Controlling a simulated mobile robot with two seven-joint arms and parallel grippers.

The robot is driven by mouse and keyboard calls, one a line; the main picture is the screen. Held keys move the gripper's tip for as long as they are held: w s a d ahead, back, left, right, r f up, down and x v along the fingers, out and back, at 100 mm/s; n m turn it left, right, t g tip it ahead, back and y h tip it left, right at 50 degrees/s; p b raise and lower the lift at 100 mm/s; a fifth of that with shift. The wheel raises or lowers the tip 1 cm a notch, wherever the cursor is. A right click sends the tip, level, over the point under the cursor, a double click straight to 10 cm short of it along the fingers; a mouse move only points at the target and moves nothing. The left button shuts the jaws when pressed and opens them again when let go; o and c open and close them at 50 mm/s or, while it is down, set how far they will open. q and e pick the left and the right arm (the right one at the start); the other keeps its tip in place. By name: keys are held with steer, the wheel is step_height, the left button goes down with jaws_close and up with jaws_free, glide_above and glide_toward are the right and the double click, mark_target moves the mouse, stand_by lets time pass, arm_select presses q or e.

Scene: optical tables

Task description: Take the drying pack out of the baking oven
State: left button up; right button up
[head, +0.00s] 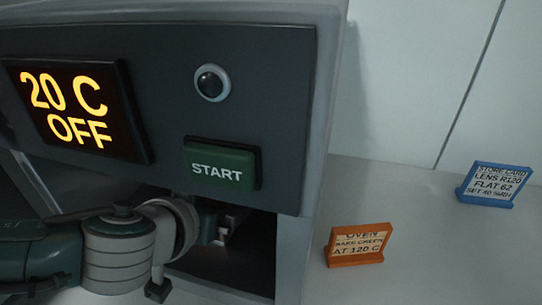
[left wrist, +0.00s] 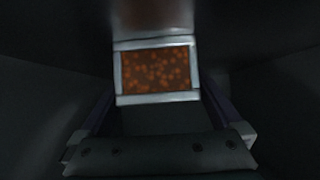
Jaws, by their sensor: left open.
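The baking oven (head: 285,120) fills the left of the head view. Its display reads 20 C OFF, and its lower chamber is open at the front. My left arm reaches into this opening, and the left gripper (head: 222,230) is mostly hidden inside. In the left wrist view, the drying pack (left wrist: 157,72) shows orange beads in a pale frame. It lies just ahead of the open left gripper (left wrist: 160,108), roughly centred between its fingers. I cannot tell whether they touch it. The pack cannot be made out in the head view. My right gripper is not in view.
A green START button (head: 221,163) and a round dark knob or lamp (head: 212,83) are on the oven front above the opening. An orange oven card (head: 356,245) and a blue store card (head: 486,184) stand on the pale table to the right. The chamber is dark and narrow.

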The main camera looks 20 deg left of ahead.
arm_select(q)
steer(key=shift+w+f, duration=0.1)
steer(key=c, duration=1.4)
